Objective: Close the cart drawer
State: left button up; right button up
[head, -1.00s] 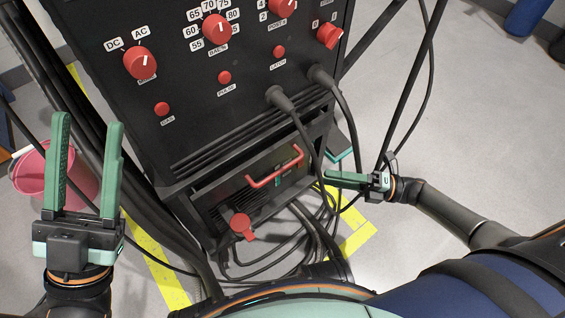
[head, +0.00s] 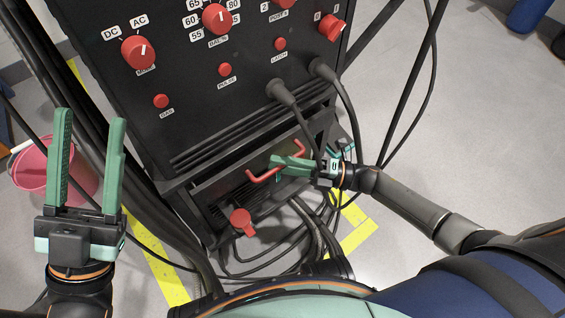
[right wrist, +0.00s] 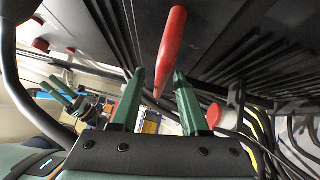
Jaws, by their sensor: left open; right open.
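The cart drawer (head: 228,202) is the dark panel low on the black cart, with a red bar handle (head: 262,177). How far it stands out is hard to tell. My right gripper (head: 276,164) is open at the right part of the handle and hides some of it. In the right wrist view, the red handle (right wrist: 172,45) runs lengthwise in line with the gap between the open fingers (right wrist: 158,85) of this gripper. I cannot tell whether they touch it. My left gripper (head: 90,130) is open, empty and pointing up, left of the cart.
The cart's control panel (head: 185,95) with red knobs rises above the drawer. Thick black cables (head: 283,97) hang from it close to my right gripper. A red plug-like part (head: 241,221) sits below the handle. More cables lie on the floor. A pink bucket (head: 30,168) stands at left.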

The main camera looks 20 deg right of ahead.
jog(key=shift+c, duration=0.3)
grip_shut()
dwell(1.1)
